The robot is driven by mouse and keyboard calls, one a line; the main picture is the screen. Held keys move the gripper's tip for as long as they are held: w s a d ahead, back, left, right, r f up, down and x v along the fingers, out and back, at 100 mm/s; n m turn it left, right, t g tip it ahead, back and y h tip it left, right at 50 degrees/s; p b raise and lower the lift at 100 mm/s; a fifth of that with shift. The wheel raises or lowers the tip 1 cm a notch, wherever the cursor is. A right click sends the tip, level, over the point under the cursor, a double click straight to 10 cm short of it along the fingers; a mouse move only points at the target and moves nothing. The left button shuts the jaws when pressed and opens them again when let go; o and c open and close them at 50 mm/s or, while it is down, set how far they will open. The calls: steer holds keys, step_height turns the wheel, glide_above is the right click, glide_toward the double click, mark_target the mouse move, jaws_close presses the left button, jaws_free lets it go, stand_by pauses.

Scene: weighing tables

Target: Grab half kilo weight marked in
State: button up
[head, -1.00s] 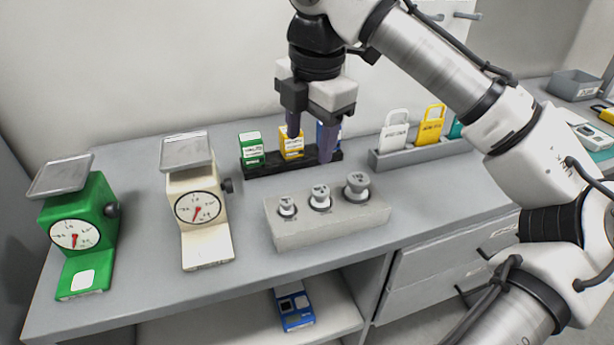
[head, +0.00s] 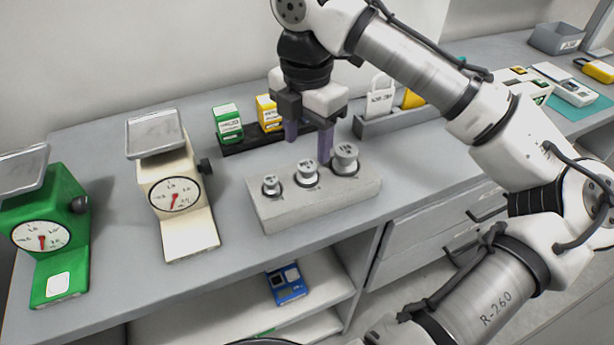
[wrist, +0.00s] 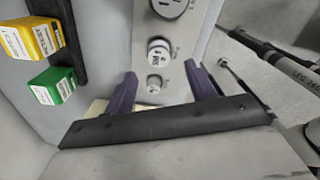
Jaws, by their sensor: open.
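Three grey metal weights sit upright in a row in a pale grey block (head: 318,205): a small weight (head: 271,186), a middle weight (head: 307,174) and a large weight (head: 345,160). Their markings are too small to read surely, so I cannot tell which is the half kilo. My gripper (head: 308,149) is open and empty, pointing down, above and just behind the block in the head view. In the wrist view, the middle weight (wrist: 159,53) and small weight (wrist: 154,85) lie between the lines of my gripper's (wrist: 161,72) two purple fingers. The large weight (wrist: 170,5) is partly cut off.
A green scale (head: 60,225) and a cream scale (head: 175,195) stand to the left. A black rack (head: 245,142) with green and yellow boxes is behind the block. A grey holder (head: 370,125) with padlock-shaped tags is at the back right. A blue device (head: 287,285) lies on the shelf below.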

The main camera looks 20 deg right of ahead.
mark_target(307, 165)
step_height(307, 165, down, 5)
steer(key=shift+w+r+p, duration=0.1)
steer(key=shift+p, duration=0.2)
jaws_close()
stand_by(0.4)
